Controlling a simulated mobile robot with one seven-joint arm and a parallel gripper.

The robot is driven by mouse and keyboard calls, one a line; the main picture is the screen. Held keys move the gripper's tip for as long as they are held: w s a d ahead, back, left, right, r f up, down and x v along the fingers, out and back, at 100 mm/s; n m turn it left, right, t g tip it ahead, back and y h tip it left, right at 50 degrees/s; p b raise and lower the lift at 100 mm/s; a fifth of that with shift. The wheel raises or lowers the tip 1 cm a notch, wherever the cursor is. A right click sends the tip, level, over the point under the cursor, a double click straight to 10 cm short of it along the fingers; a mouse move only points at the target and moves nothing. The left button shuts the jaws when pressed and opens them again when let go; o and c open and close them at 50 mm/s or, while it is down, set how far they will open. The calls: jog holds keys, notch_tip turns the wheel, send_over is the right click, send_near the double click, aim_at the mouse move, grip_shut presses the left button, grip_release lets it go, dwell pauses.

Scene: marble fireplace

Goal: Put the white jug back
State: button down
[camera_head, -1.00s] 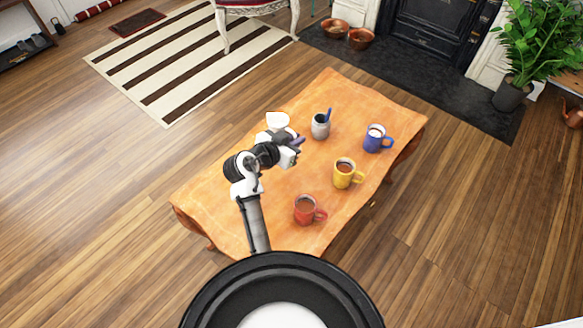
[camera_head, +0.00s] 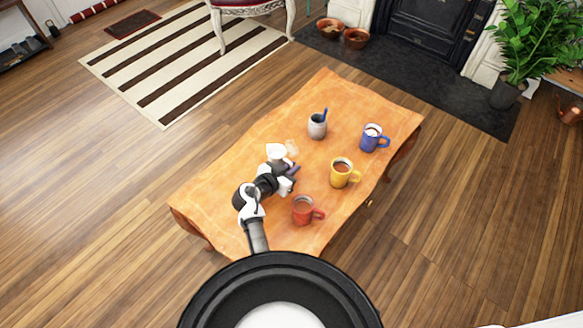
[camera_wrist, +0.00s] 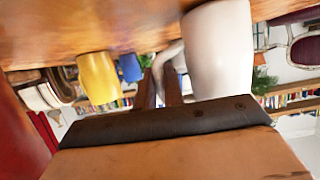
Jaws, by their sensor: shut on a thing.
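The white jug (camera_head: 275,151) is by the far side of my gripper (camera_head: 290,178), over the left middle of the orange-brown table (camera_head: 225,190). In the wrist view, which looks upside down, the white jug (camera_wrist: 220,50) fills the upper middle. My gripper's dark fingers (camera_wrist: 164,85) are shut on its handle (camera_wrist: 166,58). The jug looks roughly upright with its base close to the tabletop; I cannot tell whether it touches. A small pale shape (camera_head: 291,146) shows right beside it, unclear.
On the table stand a red mug (camera_head: 303,211), a yellow mug (camera_head: 341,173), a blue mug (camera_head: 372,138) and a grey pot (camera_head: 317,126) with a blue item in it. The red mug is nearest my arm. The table's far end and left side are clear.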

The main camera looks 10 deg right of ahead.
jog(key=shift+f, duration=0.1)
jog(key=c, duration=1.5)
grip_release()
jog(key=shift+r, duration=0.2)
jog(key=shift+s+a, duration=0.25)
jog(key=b+v, duration=0.2)
jog(key=v, duration=0.9)
